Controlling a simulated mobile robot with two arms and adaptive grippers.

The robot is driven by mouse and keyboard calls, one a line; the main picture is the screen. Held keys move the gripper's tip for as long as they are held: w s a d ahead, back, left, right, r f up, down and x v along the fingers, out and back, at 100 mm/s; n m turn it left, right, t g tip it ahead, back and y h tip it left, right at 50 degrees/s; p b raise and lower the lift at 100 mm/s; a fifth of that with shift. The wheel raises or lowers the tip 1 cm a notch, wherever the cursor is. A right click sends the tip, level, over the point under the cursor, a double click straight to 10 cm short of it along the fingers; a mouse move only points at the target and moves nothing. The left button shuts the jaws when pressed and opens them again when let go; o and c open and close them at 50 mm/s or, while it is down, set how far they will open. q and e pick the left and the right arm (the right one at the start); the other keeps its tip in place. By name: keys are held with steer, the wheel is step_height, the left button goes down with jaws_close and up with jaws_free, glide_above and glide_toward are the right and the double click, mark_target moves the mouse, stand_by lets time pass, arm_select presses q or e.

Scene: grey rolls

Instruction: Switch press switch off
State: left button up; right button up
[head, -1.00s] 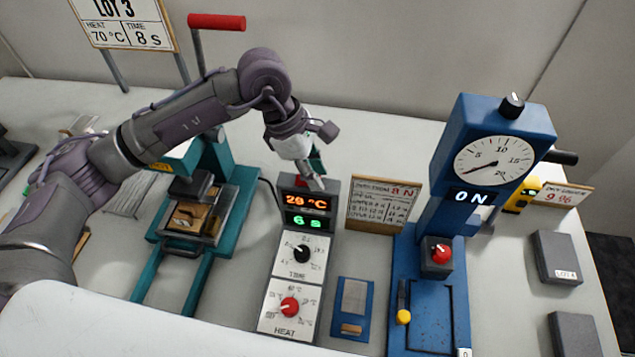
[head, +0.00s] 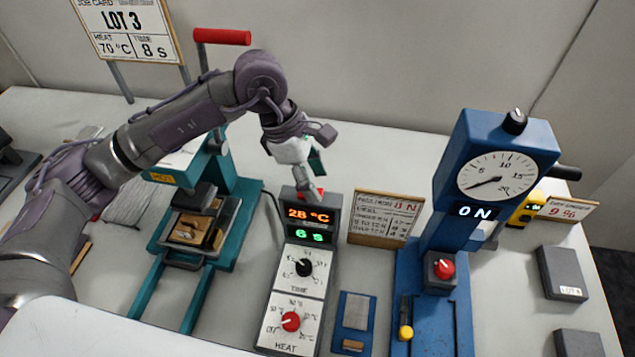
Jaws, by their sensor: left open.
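The control box (head: 303,265) stands at the centre of the head view. Its display (head: 310,225) reads 28 °C in orange and 6 s in green. Below it are a black TIME knob (head: 304,267) and a red HEAT knob (head: 291,321). A red switch (head: 309,194) shows partly at the top of the box. My left gripper (head: 312,182) is open, pointing down just above that red switch; I cannot tell whether it touches. The teal press (head: 222,165) with a red-handled lever (head: 222,37) stands to the left. My right gripper is not in view.
A blue press (head: 497,150) with a dial, an ON display and a red knob (head: 444,269) stands at right. A job card (head: 123,30) reads LOT 3, 70 °C, 8 s. A small blue tray (head: 367,325) and grey blocks (head: 562,272) lie on the table.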

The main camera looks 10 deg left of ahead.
arm_select(q)
steer(key=v, duration=1)
